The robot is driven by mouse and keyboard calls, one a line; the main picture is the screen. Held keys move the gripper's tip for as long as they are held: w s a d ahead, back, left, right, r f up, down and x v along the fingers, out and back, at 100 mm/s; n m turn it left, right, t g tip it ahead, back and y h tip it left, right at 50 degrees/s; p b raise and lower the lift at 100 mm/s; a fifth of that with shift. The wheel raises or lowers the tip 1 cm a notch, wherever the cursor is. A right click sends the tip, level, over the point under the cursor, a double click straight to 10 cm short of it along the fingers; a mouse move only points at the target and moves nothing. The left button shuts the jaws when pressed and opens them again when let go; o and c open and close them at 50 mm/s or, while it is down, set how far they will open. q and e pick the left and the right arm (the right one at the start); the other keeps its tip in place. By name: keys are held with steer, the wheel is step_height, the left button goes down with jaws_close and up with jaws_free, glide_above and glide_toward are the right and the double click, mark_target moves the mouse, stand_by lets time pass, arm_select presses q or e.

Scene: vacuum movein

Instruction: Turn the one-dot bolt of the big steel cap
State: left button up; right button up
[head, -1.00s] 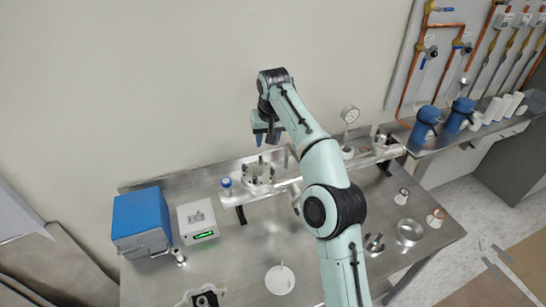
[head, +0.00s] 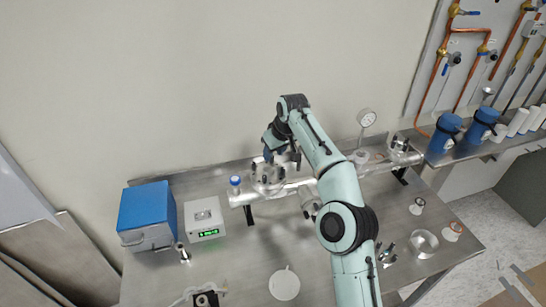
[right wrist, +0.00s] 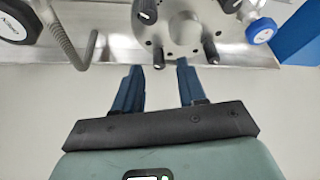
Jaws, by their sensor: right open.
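The big steel cap (head: 262,187) is a round flange with several dark upright bolts, on the steel pipe along the back of the bench. In the right wrist view the cap (right wrist: 182,32) fills the top middle. One dark bolt (right wrist: 158,59) shows between the fingertips; I cannot tell whether they touch it. Other bolts stand around the rim, one (right wrist: 211,50) just right of the fingers. Dot marks are too small to count. My right gripper (head: 279,160) is open over the cap, partly hiding it; its blue fingers (right wrist: 159,68) point at the rim. My left gripper is not in view.
A blue box (head: 147,215) and a white box with a green display (head: 205,218) stand left of the cap. A small blue-topped knob (head: 235,182) is beside it. A gauge (head: 366,118) and another flange (head: 399,148) are to the right. A white disc (head: 284,285) lies in front.

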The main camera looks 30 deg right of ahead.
steer(key=shift+x, duration=1.05)
steer(key=shift+d, duration=0.1)
jaws_close()
